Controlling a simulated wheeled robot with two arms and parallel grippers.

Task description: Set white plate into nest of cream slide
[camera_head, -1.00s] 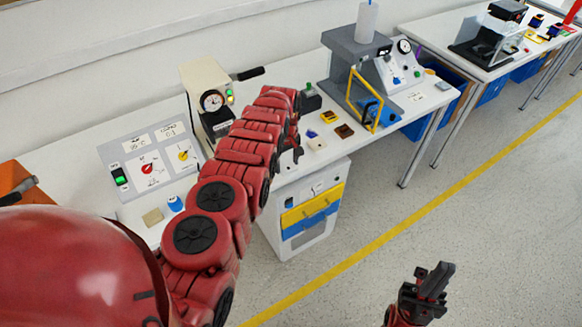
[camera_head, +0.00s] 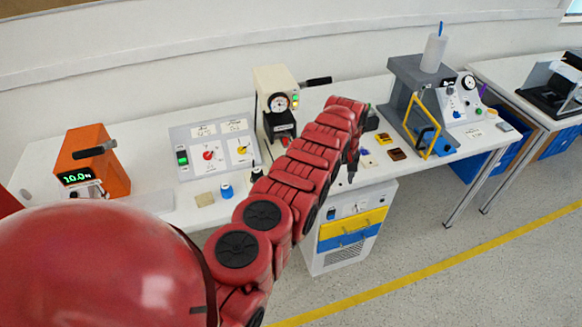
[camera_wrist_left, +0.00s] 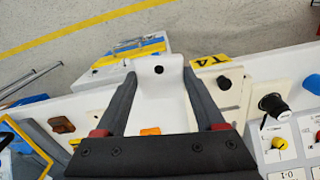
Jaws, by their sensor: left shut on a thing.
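My left gripper (camera_head: 352,165) hangs over the front of the bench, right of the cream press, with the arm covering part of the view. In the left wrist view, the gripper (camera_wrist_left: 159,78) is shut on a white plate (camera_wrist_left: 158,95) with a dark round hole near its far end. A cream part (camera_wrist_left: 228,88) with a yellow T4 label and a black knob lies just right of the plate in that view; it looks like the cream slide. Its nest cannot be made out. My right gripper is out of view.
The cream press (camera_head: 270,85) with a gauge stands behind my arm. A grey dial panel (camera_head: 212,145) and an orange scale (camera_head: 98,150) are left. A brown block (camera_head: 397,154) and grey stand (camera_head: 402,85) are right. A drawer cabinet (camera_head: 340,260) stands below.

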